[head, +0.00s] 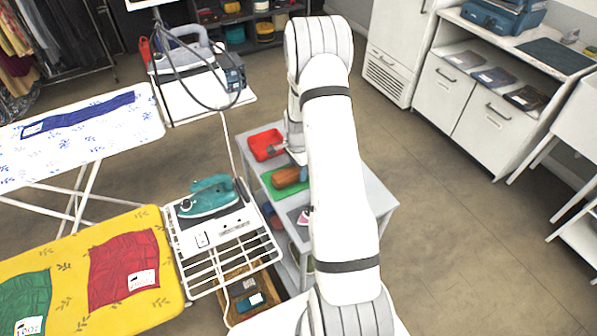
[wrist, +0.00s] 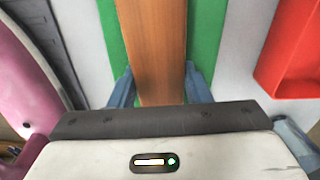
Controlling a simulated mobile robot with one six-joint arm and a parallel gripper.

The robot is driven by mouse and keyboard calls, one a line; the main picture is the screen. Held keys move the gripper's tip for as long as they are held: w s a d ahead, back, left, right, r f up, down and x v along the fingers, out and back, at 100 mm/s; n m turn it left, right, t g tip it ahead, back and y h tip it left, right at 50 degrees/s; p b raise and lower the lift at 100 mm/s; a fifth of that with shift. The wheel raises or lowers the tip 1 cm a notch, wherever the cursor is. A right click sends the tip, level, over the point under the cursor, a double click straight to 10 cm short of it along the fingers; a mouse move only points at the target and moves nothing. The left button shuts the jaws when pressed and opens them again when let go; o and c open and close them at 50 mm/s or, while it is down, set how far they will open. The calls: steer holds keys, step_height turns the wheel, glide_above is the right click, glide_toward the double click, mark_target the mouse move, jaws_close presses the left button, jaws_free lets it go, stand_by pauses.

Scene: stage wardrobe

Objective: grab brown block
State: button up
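The brown block (head: 285,177) lies over the green tray (head: 272,192) on the grey table in the head view. In the wrist view the block (wrist: 158,50) runs upward from between my fingers, with the green surface (wrist: 205,35) on both sides of it. My gripper (wrist: 160,85) has one blue finger against each side of the block, and no clear gap shows between fingers and block. The near end of the block is hidden by the gripper's dark front edge. My arm hides part of the table in the head view.
A red tray (head: 265,144) stands behind the green one; its wall (wrist: 293,50) is at the right in the wrist view. A pink rounded thing (wrist: 25,70) is at the left there. A teal iron (head: 208,197) stands left of the table. Floor at right is clear.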

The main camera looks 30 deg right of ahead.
steer(key=c, duration=0.7)
